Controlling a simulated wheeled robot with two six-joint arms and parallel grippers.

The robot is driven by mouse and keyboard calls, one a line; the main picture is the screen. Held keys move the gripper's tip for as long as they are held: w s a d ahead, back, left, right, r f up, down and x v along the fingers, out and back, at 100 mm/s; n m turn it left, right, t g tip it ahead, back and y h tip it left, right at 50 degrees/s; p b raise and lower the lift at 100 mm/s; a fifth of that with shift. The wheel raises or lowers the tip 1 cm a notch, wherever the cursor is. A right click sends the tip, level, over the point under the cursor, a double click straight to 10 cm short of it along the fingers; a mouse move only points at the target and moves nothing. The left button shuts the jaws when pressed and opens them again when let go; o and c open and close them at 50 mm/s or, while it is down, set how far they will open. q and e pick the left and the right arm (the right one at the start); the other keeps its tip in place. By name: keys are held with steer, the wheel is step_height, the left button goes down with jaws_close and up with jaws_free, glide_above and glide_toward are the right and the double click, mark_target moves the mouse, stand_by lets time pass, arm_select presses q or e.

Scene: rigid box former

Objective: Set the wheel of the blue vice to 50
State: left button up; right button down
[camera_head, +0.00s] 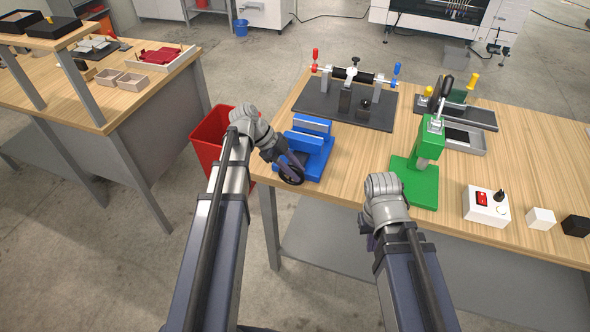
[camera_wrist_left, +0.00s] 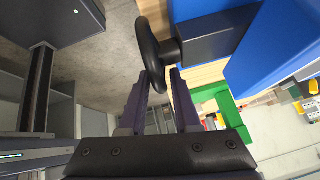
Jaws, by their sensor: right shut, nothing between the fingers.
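The blue vice (camera_head: 308,146) stands at the table's left front edge. Its dark round wheel (camera_head: 290,170) faces the front. My left gripper (camera_head: 287,163) is at the wheel. In the left wrist view, the wheel's rim (camera_wrist_left: 150,55) reaches between the fingertips of my left gripper (camera_wrist_left: 160,75), and little gap shows beside it. I cannot tell whether both fingers press on it. No scale or number on the wheel is readable. My right gripper (camera_head: 368,236) is shut and empty at the table's front edge, mostly hidden by its wrist.
A green press (camera_head: 415,180) stands right of the vice, close to my right arm. A dark plate (camera_head: 320,105) with a roller fixture lies behind the vice. A white switch box (camera_head: 485,206) is at the right. A red bin (camera_head: 208,135) stands on the floor at the left.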

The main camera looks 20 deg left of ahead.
arm_select(q)
steer(key=p+v, duration=0.6)
steer(key=v, duration=0.1)
steer(key=shift+a+r, duration=0.3)
stand_by(0.5)
steer(key=s+d+f+n+y, duration=0.2)
steer(key=s+d+n+y, duration=0.2)
steer(key=s+d+n, duration=0.3)
steer(key=s+d+f+n+g+y, duration=0.1)
steer(key=s+d+f+n+y, duration=0.1)
steer(key=s+d+n+y, duration=0.2)
steer(key=shift+s+d+f+n+y, duration=0.2)
steer(key=shift+s+d+n+y, duration=0.2)
steer(key=shift+s+d+n, duration=2)
